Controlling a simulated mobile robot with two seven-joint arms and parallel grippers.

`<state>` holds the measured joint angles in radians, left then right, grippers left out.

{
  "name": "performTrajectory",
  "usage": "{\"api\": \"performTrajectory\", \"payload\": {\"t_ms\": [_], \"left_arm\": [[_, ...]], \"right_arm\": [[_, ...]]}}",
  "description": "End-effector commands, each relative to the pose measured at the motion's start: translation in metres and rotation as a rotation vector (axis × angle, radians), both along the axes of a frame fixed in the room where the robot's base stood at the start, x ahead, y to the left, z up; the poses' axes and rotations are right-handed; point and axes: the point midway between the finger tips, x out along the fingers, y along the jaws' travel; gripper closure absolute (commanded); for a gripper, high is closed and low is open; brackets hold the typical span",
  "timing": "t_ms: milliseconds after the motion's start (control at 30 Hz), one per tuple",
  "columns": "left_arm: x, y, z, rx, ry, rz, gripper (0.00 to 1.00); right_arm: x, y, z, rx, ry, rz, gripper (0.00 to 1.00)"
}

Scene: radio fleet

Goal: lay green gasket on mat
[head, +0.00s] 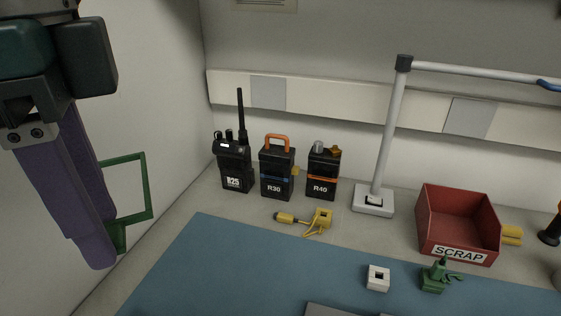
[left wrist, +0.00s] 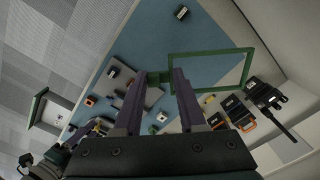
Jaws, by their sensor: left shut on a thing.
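The green gasket (head: 149,185), a thin rectangular frame, is at the left of the head view, in the air. It also shows in the left wrist view (left wrist: 210,52). My left gripper (head: 98,250), with purple fingers, is shut on the gasket's small tab; the fingertips show in the left wrist view (left wrist: 160,76). The frame sticks out to one side of the fingers, which hide part of it in the head view. The blue mat (head: 200,270) lies on the bench, to the right of the gripper in the head view. My right gripper is not in view.
Behind the mat stand radios R25 (head: 235,175), R30 (head: 277,180) and R40 (head: 323,180), a yellow tool (head: 318,222), a metal post (head: 388,130) and a red scrap bin (head: 470,215). A white block (head: 378,278) and green part (head: 435,276) are further right. The mat's left part is bare.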

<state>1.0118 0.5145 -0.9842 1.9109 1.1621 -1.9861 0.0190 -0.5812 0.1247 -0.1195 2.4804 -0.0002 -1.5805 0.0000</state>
Motion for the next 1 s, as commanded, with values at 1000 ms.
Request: {"api": "performTrajectory", "payload": {"t_ms": [1000], "left_arm": [[-0.012, -0.018, -0.188, -0.012, 0.008, -0.384, 1.0]], "right_arm": [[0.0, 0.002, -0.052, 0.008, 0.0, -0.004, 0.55]]}}
